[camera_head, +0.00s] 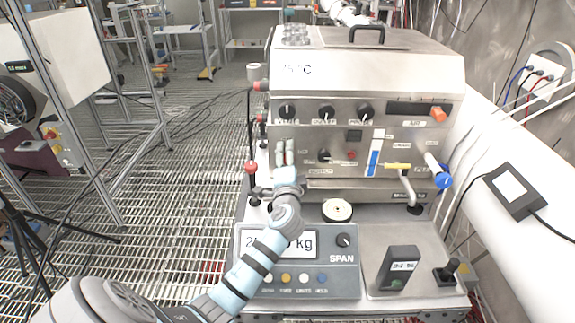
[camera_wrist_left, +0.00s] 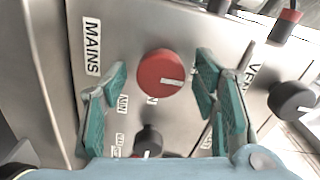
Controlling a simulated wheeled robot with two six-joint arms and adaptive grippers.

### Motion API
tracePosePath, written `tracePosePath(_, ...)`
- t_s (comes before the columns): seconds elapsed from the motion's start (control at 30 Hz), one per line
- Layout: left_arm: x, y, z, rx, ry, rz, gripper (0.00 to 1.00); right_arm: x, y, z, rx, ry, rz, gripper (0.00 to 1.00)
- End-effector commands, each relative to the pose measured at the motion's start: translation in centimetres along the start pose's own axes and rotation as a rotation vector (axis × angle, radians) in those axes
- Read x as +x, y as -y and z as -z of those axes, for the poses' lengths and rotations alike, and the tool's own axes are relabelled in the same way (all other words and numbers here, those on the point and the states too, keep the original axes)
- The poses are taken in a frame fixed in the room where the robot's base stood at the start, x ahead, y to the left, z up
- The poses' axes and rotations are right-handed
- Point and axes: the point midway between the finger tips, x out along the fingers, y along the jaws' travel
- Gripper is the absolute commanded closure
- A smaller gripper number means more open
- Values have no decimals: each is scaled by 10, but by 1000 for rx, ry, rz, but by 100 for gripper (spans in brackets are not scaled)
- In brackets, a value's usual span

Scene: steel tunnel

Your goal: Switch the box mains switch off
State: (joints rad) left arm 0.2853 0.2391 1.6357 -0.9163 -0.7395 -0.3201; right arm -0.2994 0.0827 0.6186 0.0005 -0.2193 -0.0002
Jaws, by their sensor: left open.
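The steel box (camera_head: 365,80) stands in front of me with its panel of knobs facing me. In the left wrist view, a round red knob (camera_wrist_left: 158,68) with a white pointer mark sits beside the label "MAINS" (camera_wrist_left: 92,45). The pointer mark is turned to the picture's right. My left gripper (camera_wrist_left: 160,82) is open, with one teal finger on each side of the red knob; I cannot tell whether they touch it. In the camera_head view, my left gripper (camera_head: 285,152) is at the panel's left part and hides the red knob. My right gripper does not show.
Black knobs (camera_head: 326,112) line the panel's upper part. A red-topped lever (camera_head: 251,168) stands just left of my gripper.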

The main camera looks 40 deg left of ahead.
Motion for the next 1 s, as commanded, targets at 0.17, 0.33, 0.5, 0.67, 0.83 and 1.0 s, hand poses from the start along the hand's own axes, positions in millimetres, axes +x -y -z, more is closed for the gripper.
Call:
tracePosePath(0.17,-36,-2,0,-3,-1,-4,46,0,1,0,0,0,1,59)
tracePosePath(0.33,-84,-2,-1,-5,0,-5,46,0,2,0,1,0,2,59)
tracePosePath(0.5,-113,-1,-1,-2,1,-4,46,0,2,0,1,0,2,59)
tracePosePath(0.67,-118,0,-1,-1,2,-2,46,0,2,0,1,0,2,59)
tracePosePath(0.83,-118,0,-1,-1,1,-2,46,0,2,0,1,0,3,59)
tracePosePath(1.0,-117,0,-1,-1,1,-2,46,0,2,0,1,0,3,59)
